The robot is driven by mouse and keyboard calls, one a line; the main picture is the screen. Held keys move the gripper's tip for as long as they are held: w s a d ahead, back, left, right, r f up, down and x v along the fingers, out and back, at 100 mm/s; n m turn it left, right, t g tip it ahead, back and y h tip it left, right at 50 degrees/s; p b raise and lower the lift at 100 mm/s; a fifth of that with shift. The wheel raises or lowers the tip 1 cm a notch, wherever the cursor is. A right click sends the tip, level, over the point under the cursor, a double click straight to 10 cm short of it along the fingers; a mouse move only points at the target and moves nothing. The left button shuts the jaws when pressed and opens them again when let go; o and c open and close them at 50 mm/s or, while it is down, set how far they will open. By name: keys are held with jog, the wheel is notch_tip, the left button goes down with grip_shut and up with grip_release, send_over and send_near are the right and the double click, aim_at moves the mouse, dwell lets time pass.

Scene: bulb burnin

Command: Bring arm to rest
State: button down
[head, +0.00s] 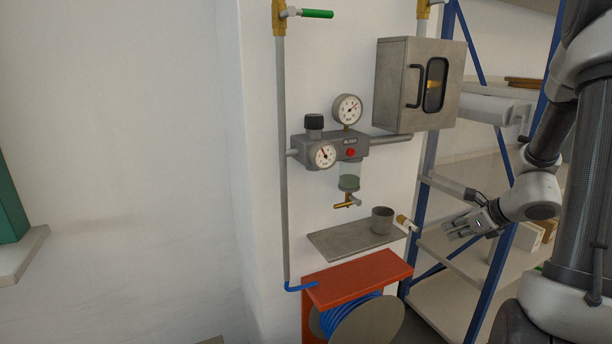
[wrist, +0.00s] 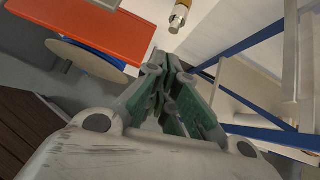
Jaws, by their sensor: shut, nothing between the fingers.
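My gripper (head: 450,229) is at the right in the head view, at the end of my arm, in front of the blue-framed shelf. It points left toward the small grey shelf on the wall and touches nothing that I can make out. In the wrist view my gripper (wrist: 172,68) has its green-padded fingers together at the tips, with nothing between them.
A grey metal shelf (head: 345,244) with a dark cup (head: 382,220) is left of my gripper. A brass-ended fitting (head: 404,222) is close to the fingertips. An orange hose-reel bracket (head: 355,280) is below. A grey cabinet (head: 395,85) hangs above. Blue racking (head: 490,275) stands behind.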

jog(key=s+a+r+n+g+y, duration=0.1)
jog(key=s+a+r+n+g, duration=0.15)
jog(key=s+n, duration=0.5)
jog(key=s+a+r+n+g, duration=0.1)
jog(key=s+a+n+g, duration=0.2)
jog(key=s+n, duration=0.45)
jog(key=s+a+r+n+t+h, duration=0.1)
jog(key=s+a+r+n+h, duration=0.1)
jog(key=s+r+n, duration=0.3)
jog(key=s+a+r+n+h, duration=0.2)
jog(key=s+r+n, duration=0.2)
jog(key=r+n, duration=0.6)
jog(key=shift+s+a+t+h, duration=0.15)
jog(key=shift+s+t+h, duration=0.15)
jog(key=shift+s+t, duration=0.05)
dwell(0.6)
